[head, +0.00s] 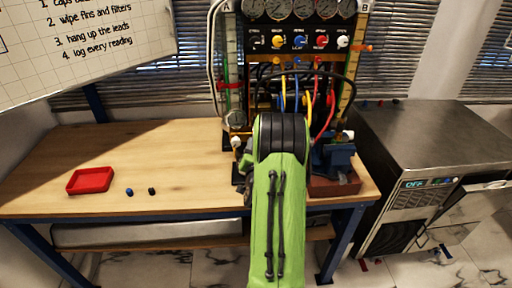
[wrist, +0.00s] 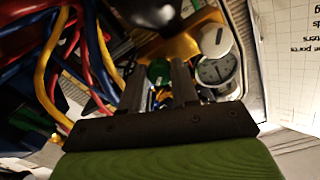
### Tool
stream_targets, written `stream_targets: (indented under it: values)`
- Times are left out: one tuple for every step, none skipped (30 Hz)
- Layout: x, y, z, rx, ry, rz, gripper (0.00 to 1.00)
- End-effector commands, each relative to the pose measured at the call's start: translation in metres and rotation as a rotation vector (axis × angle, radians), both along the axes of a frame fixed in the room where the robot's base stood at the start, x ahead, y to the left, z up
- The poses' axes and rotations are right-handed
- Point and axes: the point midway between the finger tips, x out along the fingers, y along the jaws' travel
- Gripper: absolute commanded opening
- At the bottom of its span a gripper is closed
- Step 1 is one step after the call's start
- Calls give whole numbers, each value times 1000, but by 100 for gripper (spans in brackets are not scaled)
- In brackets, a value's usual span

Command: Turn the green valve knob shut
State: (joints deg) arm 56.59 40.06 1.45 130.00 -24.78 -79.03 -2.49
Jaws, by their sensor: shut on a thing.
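The green valve knob (wrist: 159,70) shows in the wrist view, between the tips of my gripper (wrist: 164,76). My gripper's two dark fingers are shut on it, and they hide part of its rim. How far the knob is turned cannot be told. In the head view my green-sleeved arm reaches forward over the bench to the rig and hides the gripper and the knob.
A round dial gauge (wrist: 216,70) and a white round cap (wrist: 215,40) sit close right of the fingers. Yellow, red and blue hoses (wrist: 60,60) hang close left. A red tray (head: 90,181) lies on the wooden bench (head: 150,150), whose left part is mostly clear.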

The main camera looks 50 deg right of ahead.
Motion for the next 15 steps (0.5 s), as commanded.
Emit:
stream_targets:
  values:
    - [0,0,-1,30,-31,0,0]
    - [0,0,-1,47,-52,0,0]
    - [0,0,-1,71,-82,0,0]
    - [0,0,-1,89,-104,0,0]
    - [0,0,-1,107,-127,0,0]
    - [0,0,-1,130,-156,0,0]
    - [0,0,-1,149,-178,0,0]
    - [0,0,-1,167,-200,-1,0]
    - [0,0,-1,189,-228,-1,0]
    - [0,0,-1,206,-248,-1,0]
    - [0,0,-1,223,-269,-1,0]
    - [0,0,-1,245,-296,-1,0]
    - [0,0,-1,261,-315,-1,0]
    - [0,0,-1,276,-335,-1,0]
    - [0,0,-1,295,-358,-1,0]
